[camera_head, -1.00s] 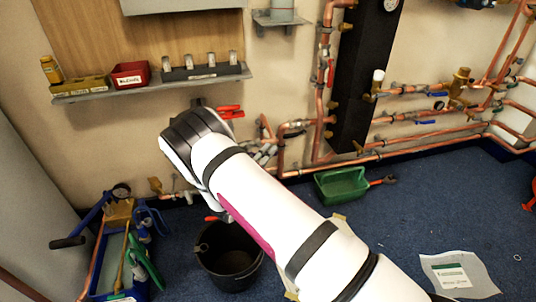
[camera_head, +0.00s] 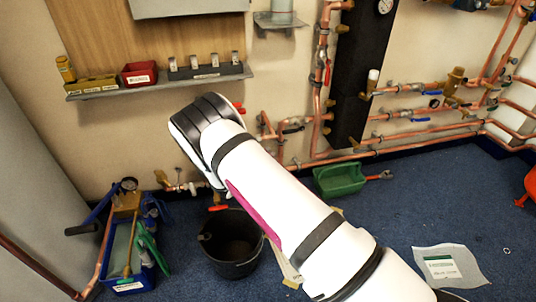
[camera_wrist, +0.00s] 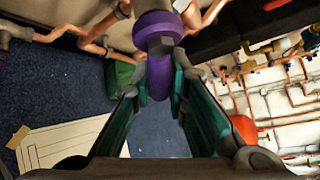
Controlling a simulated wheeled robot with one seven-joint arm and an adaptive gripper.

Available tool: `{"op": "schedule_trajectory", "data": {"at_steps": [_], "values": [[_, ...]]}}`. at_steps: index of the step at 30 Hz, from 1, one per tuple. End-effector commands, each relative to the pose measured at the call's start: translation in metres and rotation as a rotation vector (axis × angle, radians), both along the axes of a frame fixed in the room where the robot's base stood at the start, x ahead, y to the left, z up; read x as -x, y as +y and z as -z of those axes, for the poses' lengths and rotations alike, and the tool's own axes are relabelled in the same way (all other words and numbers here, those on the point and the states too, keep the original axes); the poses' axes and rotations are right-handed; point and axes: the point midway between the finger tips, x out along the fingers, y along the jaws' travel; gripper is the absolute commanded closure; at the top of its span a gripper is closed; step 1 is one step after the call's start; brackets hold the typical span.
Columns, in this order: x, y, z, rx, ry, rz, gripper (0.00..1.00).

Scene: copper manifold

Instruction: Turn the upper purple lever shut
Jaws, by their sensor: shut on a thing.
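The purple lever (camera_wrist: 159,82) shows in the wrist view, hanging down from a purple round collar (camera_wrist: 157,24) on a grey fitting at the top. My gripper (camera_wrist: 160,72) has its two teal-padded fingers on either side of the lever and is shut on it. In the head view my arm's end hides the gripper and the purple lever, so the valve's pipe cannot be made out there. The wrist view does not show clearly how far the lever is turned.
Copper pipes (camera_head: 400,143) run along the wall at right, beside a black column (camera_head: 354,80). A shelf (camera_head: 150,86) holds a red bin (camera_head: 139,74). A black bucket (camera_head: 232,268), green tray (camera_head: 340,180) and blue tool crate (camera_head: 128,284) stand on the floor.

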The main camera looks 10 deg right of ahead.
Motion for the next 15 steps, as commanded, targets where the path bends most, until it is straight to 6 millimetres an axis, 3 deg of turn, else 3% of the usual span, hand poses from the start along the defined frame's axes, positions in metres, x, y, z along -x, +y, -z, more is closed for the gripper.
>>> {"op": "schedule_trajectory", "data": {"at_steps": [15], "values": [[-0.005, 0.019, 0.017, -0.493, -0.002, 0.003, 1.0]]}}
